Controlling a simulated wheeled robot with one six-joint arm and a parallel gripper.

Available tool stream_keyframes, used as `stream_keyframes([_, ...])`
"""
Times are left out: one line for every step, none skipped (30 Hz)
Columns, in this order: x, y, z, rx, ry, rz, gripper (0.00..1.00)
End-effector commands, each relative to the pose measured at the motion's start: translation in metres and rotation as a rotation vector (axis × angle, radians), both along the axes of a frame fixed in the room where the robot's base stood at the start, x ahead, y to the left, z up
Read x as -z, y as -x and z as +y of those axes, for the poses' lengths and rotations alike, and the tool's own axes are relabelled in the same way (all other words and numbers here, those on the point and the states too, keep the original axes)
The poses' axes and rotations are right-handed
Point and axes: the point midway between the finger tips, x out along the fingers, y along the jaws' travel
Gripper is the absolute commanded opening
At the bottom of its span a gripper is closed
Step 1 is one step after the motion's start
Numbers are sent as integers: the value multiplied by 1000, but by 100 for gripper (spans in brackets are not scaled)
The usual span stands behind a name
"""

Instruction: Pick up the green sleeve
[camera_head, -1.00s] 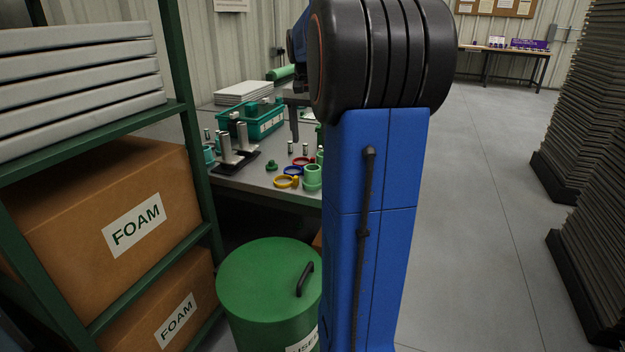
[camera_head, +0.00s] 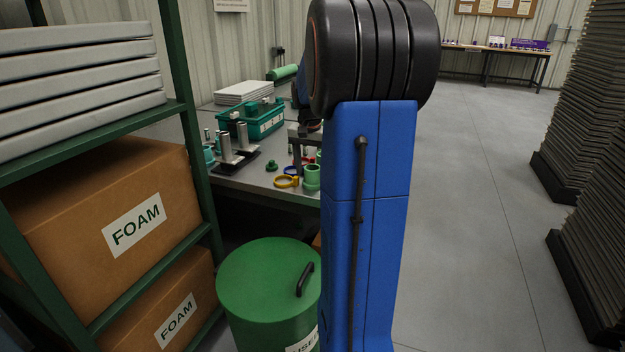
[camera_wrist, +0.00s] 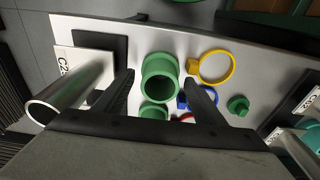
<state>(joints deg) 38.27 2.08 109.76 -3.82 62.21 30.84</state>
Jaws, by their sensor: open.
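A green sleeve (camera_wrist: 160,72), a short hollow cylinder, stands on the workbench between my fingers in the wrist view. In the head view the sleeve (camera_head: 312,182) is near the bench's front edge, beside my blue arm. My gripper (camera_wrist: 159,77) is open, with one finger on either side of the sleeve and a gap visible at each side. Nothing is held. In the head view my gripper (camera_head: 302,150) is partly seen above the bench, just behind the sleeve. A second green ring-shaped part (camera_wrist: 153,111) sits close by, partly hidden by my gripper body.
A yellow ring (camera_wrist: 216,66), a blue ring (camera_wrist: 207,93) and a green knob (camera_wrist: 238,105) lie right of the sleeve. A steel tube (camera_wrist: 72,88) stands at left. A teal crate (camera_head: 262,122) is farther back. A green drum (camera_head: 262,285) stands before the bench.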

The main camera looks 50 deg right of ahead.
Motion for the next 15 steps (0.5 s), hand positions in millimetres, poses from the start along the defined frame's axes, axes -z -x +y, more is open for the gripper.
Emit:
stream_keyframes([2, 0, 0, 0, 0, 0, 64])
stream_keyframes([3, 0, 0, 0, 0, 0, 64])
stream_keyframes([4, 0, 0, 0, 0, 0, 64])
stream_keyframes([4, 0, 0, 0, 1, 0, 64])
stream_keyframes([4, 0, 0, 0, 1, 0, 64])
stream_keyframes([4, 0, 0, 0, 1, 0, 64])
stream_keyframes([4, 0, 0, 0, 1, 0, 64])
stream_keyframes([4, 0, 0, 0, 1, 0, 64])
stream_keyframes([4, 0, 0, 0, 1, 0, 59])
stream_keyframes([3, 0, 0, 0, 1, 0, 52])
stream_keyframes([3, 0, 0, 0, 1, 0, 45])
stream_keyframes([3, 0, 0, 0, 1, 0, 35])
stream_keyframes([3, 0, 0, 0, 1, 0, 28])
stream_keyframes([3, 0, 0, 0, 1, 0, 21])
stream_keyframes([3, 0, 0, 0, 1, 0, 21])
